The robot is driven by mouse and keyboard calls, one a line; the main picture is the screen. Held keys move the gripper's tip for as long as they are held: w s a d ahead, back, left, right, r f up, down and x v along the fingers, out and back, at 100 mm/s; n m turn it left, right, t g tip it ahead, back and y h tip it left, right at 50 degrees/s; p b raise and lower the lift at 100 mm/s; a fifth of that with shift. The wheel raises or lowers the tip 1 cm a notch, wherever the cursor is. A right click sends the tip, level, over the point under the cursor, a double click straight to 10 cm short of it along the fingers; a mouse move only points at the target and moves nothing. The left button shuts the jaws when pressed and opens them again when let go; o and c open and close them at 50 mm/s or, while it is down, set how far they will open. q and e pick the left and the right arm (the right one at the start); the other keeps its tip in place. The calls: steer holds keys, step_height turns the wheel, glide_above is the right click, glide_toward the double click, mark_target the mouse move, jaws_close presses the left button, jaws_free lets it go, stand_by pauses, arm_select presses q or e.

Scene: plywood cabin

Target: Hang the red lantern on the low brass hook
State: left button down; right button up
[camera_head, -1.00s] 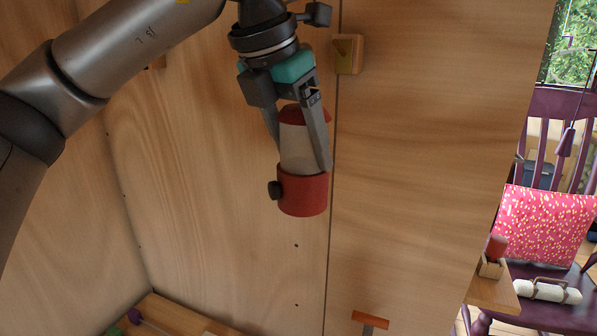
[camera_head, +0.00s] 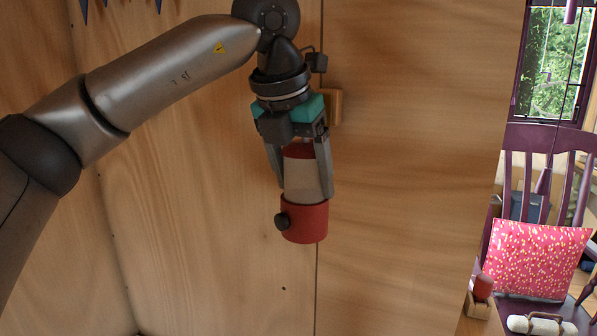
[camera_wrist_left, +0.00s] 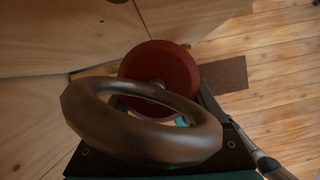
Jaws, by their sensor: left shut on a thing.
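The red lantern (camera_head: 304,222) has a red base with a dark knob, a pale body and a red top. It hangs nearly upright in my left gripper (camera_head: 304,188), whose fingers are shut on its sides. In the left wrist view, the lantern's round red top (camera_wrist_left: 160,66) shows beyond a thick bronze ring (camera_wrist_left: 150,146), which stands close to the camera. A wooden block (camera_head: 336,107) on the wall is partly hidden behind my left gripper. The brass hook itself cannot be made out now. My right gripper is not in view.
The plywood wall (camera_head: 420,160) stands close behind the lantern, with a vertical seam beside it. Blue pointed things (camera_head: 84,8) hang at the upper left. A purple chair (camera_head: 520,150) with a pink cushion (camera_head: 535,260) stands at the right, beyond the wall's edge.

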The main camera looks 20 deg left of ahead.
arm_select(q)
steer(key=shift+w+p, duration=0.95)
steer(key=shift+w, duration=0.65)
steer(key=w+p, duration=0.1)
steer(key=w+f+p, duration=0.1)
steer(key=w, duration=0.1)
steer(key=shift+w+d+f, duration=0.1)
steer(key=shift+w+f, duration=0.1)
steer(key=shift+w, duration=0.1)
